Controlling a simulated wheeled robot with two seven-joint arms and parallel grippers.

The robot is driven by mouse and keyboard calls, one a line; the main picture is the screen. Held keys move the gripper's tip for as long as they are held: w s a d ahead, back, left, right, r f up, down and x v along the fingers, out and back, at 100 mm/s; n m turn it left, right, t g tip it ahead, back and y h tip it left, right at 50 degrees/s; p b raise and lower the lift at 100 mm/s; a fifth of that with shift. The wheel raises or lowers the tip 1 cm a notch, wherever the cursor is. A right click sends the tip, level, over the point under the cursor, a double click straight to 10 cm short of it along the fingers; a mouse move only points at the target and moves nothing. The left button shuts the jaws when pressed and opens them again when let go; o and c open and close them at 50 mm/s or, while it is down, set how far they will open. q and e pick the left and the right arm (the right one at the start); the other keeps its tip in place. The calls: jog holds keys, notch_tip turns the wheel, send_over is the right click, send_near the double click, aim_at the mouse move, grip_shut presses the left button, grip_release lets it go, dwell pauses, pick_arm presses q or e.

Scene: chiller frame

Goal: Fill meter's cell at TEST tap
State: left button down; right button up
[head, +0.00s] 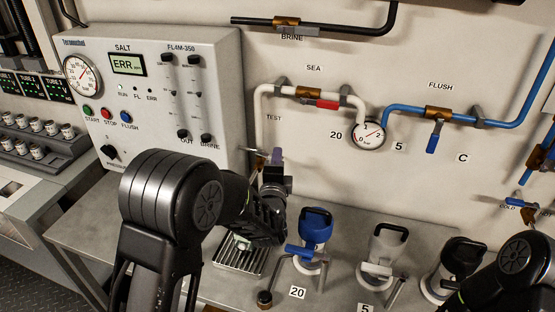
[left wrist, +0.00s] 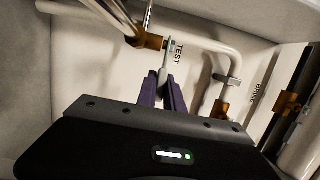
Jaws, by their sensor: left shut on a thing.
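The TEST tap (head: 258,153) is a small brass valve on the white pipe, under the TEST label. In the left wrist view its brass body (left wrist: 150,41) has a pale lever (left wrist: 164,62) pointing toward me. My left gripper (head: 277,157) is at the tap, and its purple fingers (left wrist: 169,88) are shut on the lever's end. A small pale thing with a green patch (head: 242,243), perhaps the meter, is on the drip grate (head: 228,262) below the tap; my arm partly hides it. I cannot make out its cell. My right arm shows at bottom right; its gripper is out of view.
A control panel (head: 150,90) reading ERR is at left. A pressure gauge (head: 370,135) and blue pipe (head: 405,108) are on the wall.

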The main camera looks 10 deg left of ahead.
pick_arm(q)
jog(key=shift+s+a+f+m+h+b, duration=0.1)
jog(key=shift+s+a+m+h+b, duration=0.15)
jog(key=shift+m+h+b, duration=0.55)
jog(key=shift+s+d+m+h, duration=0.1)
jog(key=shift+s+m+h, duration=0.2)
jog(key=shift+h, duration=0.6)
jog(key=c, duration=1.5)
grip_release()
jog(key=shift+o, duration=0.2)
jog(key=shift+s, duration=0.1)
jog(key=s+b, duration=0.2)
jog(key=s, duration=0.5)
jog(key=shift+s, duration=0.25)
